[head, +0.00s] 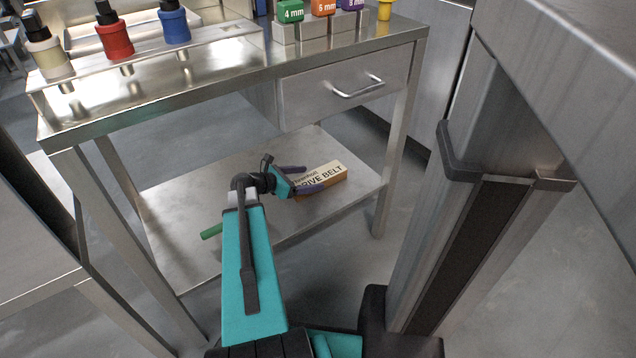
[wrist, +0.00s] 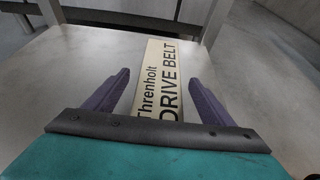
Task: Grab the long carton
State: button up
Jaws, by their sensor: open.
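The long carton (head: 328,179) is cream and orange-brown with "DRIVE BELT" on it, and it lies on the lower shelf of the metal bench. My gripper (head: 308,178) is open at the carton's left part, with its purple fingers spread. In the wrist view the carton (wrist: 165,80) lies lengthwise between the two fingers of my gripper (wrist: 155,92), pointing away from me. Both fingers look apart from its sides. The carton's near end is hidden behind the gripper's dark edge.
The lower shelf (head: 180,215) is mostly bare, with a green cylindrical thing (head: 211,231) near its front left. The bench top and its drawer (head: 345,85) are above my arm. Bench legs stand at both sides.

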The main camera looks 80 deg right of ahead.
aim_at(314, 177)
jog(key=shift+b+x, duration=0.5)
jog(key=shift+x, duration=1)
jog(key=shift+s, duration=0.1)
jog(key=shift+r, duration=0.1)
jog(key=c, duration=1.4)
jog(key=shift+r, duration=0.15)
jog(key=shift+r+p, duration=0.7)
jog(key=shift+r, duration=0.25)
jog(key=shift+a+r+p, duration=0.15)
jog(key=shift+r+p, duration=0.45)
jog(key=shift+r, duration=0.35)
jog(key=w+a+p, duration=0.1)
jog(key=w+a, duration=0.1)
jog(key=a, duration=0.2)
jog(key=w+a+p, duration=0.1)
jog(key=w+a, duration=0.1)
jog(key=a, duration=0.3)
jog(key=w+a+r+p, duration=0.1)
jog(key=w+a+p, duration=0.1)
jog(key=a, duration=0.3)
jog(key=shift+w+a, duration=0.2)
